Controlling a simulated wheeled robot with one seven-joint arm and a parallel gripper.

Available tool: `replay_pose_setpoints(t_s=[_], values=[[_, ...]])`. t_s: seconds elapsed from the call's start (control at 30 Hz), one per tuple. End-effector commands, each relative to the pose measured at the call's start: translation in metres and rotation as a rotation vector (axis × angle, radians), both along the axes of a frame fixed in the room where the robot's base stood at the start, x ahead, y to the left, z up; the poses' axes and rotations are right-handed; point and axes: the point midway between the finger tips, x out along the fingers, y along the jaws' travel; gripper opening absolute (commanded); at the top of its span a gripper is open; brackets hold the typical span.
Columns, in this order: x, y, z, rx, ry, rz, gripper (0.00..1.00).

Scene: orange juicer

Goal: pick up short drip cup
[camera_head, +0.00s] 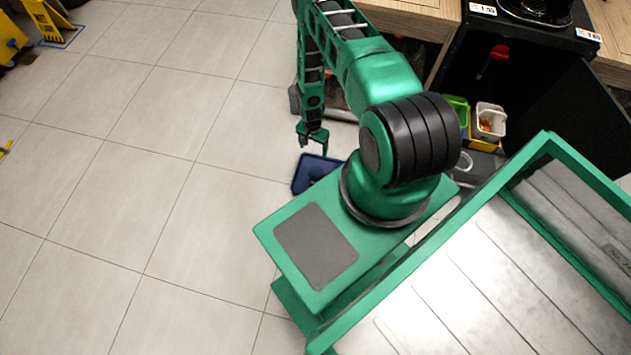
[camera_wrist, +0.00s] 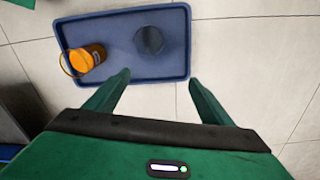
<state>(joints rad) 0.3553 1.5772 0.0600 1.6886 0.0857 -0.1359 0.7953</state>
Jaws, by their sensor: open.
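In the wrist view, a blue tray (camera_wrist: 120,20) lies on the tiled floor. A dark round cup-like thing (camera_wrist: 149,41), which may be the short drip cup, sits right of the tray's middle. An orange bucket-like container (camera_wrist: 86,57) with a thin handle sits at the tray's left. My gripper (camera_wrist: 159,77) is open and empty, its fingertips at the tray's near edge in the picture, below the dark thing. In the head view, my gripper (camera_head: 313,142) hangs just above the tray (camera_head: 305,174), which my arm and base partly hide.
In the head view, a black cabinet (camera_head: 573,105) stands at the upper right, with a white container (camera_head: 490,122) and a green one (camera_head: 457,107) near it. Yellow signs (camera_head: 47,20) stand at the upper left.

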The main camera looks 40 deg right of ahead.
Motion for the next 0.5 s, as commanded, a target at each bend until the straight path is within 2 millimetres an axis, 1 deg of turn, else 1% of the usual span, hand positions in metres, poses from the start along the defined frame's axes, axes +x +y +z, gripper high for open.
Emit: replay_pose_setpoints(t_s=[0.03, 0.1, 0.2, 0.3, 0.37, 0.5], values=[[-0.013, 0.008, -0.020, 0.009, 0.004, -0.017, 0.75], [-0.024, 0.015, -0.039, 0.015, -0.001, -0.040, 0.75], [-0.036, 0.024, -0.058, 0.022, -0.005, -0.063, 0.75], [-0.043, 0.028, -0.069, 0.025, -0.008, -0.078, 0.75], [-0.045, 0.030, -0.074, 0.026, -0.010, -0.082, 0.75], [-0.046, 0.030, -0.092, 0.027, -0.009, -0.084, 0.75]])
